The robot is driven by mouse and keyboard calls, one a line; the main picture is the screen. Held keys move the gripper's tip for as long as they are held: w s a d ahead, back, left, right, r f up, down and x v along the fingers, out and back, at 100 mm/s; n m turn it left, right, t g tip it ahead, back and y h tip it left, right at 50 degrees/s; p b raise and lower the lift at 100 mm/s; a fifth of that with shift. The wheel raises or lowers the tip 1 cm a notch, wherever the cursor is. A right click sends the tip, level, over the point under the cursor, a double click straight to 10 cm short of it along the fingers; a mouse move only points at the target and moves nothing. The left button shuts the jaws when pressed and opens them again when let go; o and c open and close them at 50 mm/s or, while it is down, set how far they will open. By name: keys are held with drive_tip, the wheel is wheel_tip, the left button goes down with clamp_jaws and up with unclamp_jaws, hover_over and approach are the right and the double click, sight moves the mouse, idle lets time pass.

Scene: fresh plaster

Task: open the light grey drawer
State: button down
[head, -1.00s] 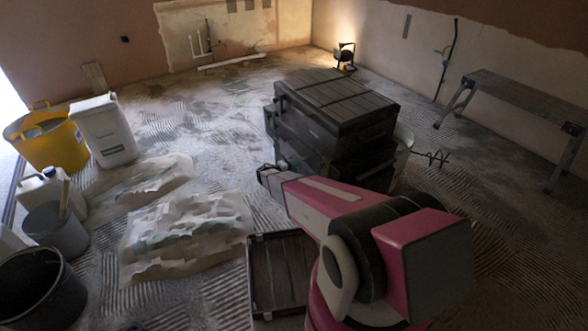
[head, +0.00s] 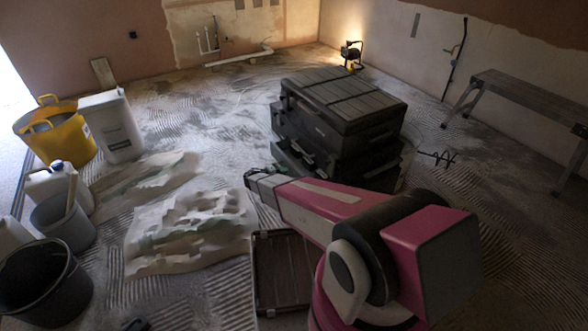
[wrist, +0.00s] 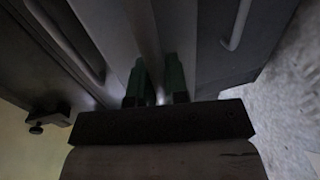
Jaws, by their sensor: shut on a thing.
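The dark stack of drawers (head: 338,112) stands in the middle of the floor in the head view. A lower drawer (head: 288,160) juts out from its left-facing front; the dim light makes its grey shade hard to judge there. My gripper (wrist: 154,82) has two green fingers in the wrist view, closed on a pale bar that looks like the drawer's handle (wrist: 151,95). A light grey drawer front (wrist: 128,28) lies beyond the fingers. In the head view my wrist is just in front of the stack, and the fingertips cannot be made out.
Buckets, including a yellow tub (head: 57,133), line the left side. A trestle bench (head: 520,103) stands at right. Ribbed floor is bare behind the sheeting.

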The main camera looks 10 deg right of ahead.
drive_tip(key=f+v, duration=0.2)
drive_tip(key=v, duration=1.2)
drive_tip(key=shift+a+f, duration=0.35)
drive_tip(key=shift+a, duration=0.05)
drive_tip(key=shift+s, duration=0.1)
drive_tip(key=c, duration=1.1)
unclamp_jaws()
drive_tip(key=v, duration=1.1)
